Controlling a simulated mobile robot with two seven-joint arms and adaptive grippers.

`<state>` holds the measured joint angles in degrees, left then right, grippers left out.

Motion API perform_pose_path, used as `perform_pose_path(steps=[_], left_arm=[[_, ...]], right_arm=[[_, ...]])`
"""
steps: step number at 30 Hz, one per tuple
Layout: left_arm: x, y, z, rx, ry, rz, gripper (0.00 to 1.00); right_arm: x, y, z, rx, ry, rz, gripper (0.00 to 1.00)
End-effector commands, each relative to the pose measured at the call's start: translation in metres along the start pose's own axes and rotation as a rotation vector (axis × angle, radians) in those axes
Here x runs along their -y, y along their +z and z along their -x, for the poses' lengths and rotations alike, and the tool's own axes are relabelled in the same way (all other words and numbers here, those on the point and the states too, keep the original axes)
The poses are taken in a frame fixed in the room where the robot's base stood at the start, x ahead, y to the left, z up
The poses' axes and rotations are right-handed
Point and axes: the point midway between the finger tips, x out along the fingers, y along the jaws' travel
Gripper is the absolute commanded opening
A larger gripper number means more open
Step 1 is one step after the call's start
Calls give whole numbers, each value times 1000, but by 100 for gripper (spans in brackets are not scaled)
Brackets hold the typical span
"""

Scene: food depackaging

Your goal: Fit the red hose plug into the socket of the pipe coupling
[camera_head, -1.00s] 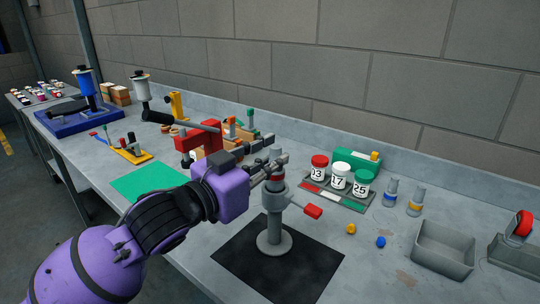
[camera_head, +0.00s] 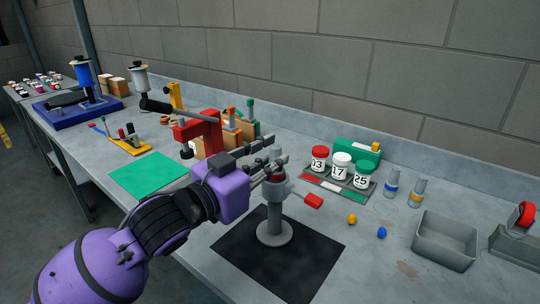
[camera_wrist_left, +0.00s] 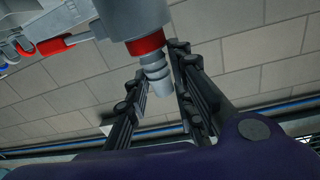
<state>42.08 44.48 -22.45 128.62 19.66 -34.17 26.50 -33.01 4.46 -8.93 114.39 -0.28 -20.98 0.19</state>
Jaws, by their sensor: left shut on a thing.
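The grey pipe coupling (camera_head: 274,215) stands upright on a round flange on the black mat (camera_head: 240,262), with a red-tipped side lever (camera_head: 313,201). My left gripper (camera_head: 279,165) is at its top, shut on the hose plug's grey ribbed tail. The plug's red collar (camera_head: 278,178) shows just under the fingers, at the coupling's mouth. In the left wrist view the ribbed tail lies between the two fingers (camera_wrist_left: 158,85), and the red collar (camera_wrist_left: 146,44) meets the coupling's grey body (camera_wrist_left: 132,16). How deep the plug sits is hidden. My right gripper is out of view.
Jars with red, white and green lids (camera_head: 341,164) stand behind the coupling on a striped tray (camera_head: 312,183). Two small bottles, a grey bin (camera_head: 445,240) and yellow and blue bits lie right. A red press (camera_head: 205,132) and a green mat (camera_head: 148,175) are left.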

Motion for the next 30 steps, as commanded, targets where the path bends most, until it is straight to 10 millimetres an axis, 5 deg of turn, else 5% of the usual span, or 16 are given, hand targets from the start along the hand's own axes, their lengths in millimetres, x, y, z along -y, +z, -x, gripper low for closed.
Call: perform_pose_path(steps=[14, 15, 20, 30], left_arm=[[-1, 12, 0, 0, 0, 1, 0], [-2, 13, 0, 0, 0, 1, 23], [-1, 12, 0, -1, 0, 0, 44], [-1, 12, 3, 1, 0, 0, 44]], right_arm=[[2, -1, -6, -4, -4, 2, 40], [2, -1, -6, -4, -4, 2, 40], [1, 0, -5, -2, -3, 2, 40], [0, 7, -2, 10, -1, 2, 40]])
